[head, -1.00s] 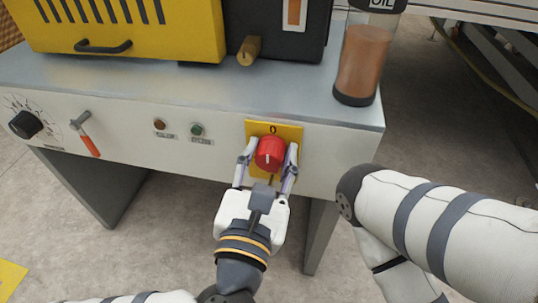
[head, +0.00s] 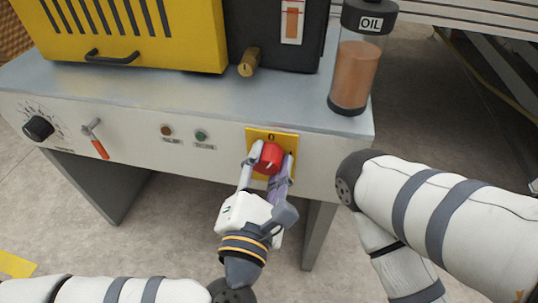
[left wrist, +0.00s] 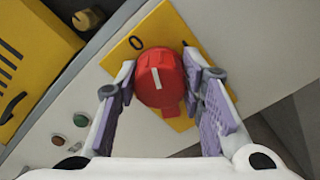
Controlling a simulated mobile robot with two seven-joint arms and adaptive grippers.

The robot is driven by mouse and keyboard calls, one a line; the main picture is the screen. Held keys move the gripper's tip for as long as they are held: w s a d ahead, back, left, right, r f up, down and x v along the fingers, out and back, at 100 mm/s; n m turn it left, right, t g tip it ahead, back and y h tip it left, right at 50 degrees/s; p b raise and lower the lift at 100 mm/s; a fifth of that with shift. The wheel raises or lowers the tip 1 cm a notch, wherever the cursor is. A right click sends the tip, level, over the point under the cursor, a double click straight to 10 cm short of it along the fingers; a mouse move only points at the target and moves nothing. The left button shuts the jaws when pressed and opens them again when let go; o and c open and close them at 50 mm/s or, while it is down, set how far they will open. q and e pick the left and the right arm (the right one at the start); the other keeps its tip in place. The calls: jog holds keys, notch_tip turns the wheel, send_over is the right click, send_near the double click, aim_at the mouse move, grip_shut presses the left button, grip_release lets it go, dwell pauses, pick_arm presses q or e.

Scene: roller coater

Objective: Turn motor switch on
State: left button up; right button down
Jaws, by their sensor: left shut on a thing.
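The motor switch is a red rotary knob (head: 268,158) on a yellow plate (head: 258,134) on the front of the machine's table. A "0" is printed at the plate's top, and a dark mark shows at its right. My left gripper (head: 271,160) is shut on the red knob, one finger on each side, and is rolled at an angle to the plate. The left wrist view also shows the knob (left wrist: 160,84) between the purple-padded fingers. Its white line points between the "0" and the dark mark. My right gripper is out of view.
A brown and a green button (head: 201,136) sit left of the plate, with an orange-handled lever (head: 97,143) and a black dial (head: 38,128) further left. An oil bottle (head: 355,65) stands on the table's right corner. My right arm is at the right.

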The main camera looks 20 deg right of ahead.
pick_arm(q)
jog(key=m+p, duration=0.2)
jog(key=m, duration=0.1)
jog(key=m+p, duration=0.2)
jog(key=m, duration=0.1)
jog(key=shift+r+m, duration=0.2)
jog(key=shift+m, duration=0.1)
jog(key=m+p, duration=0.2)
jog(key=m, duration=0.1)
jog(key=shift+f+m+p, duration=0.15)
jog(key=shift+m+p, duration=0.55)
jog(key=shift+m, duration=0.7)
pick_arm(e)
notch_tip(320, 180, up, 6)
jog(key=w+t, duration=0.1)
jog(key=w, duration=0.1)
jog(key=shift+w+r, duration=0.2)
pick_arm(q)
jog(key=shift+f, duration=0.1)
jog(key=o, duration=1.1)
jog(key=shift+o, duration=0.2)
jog(key=v, duration=1.2)
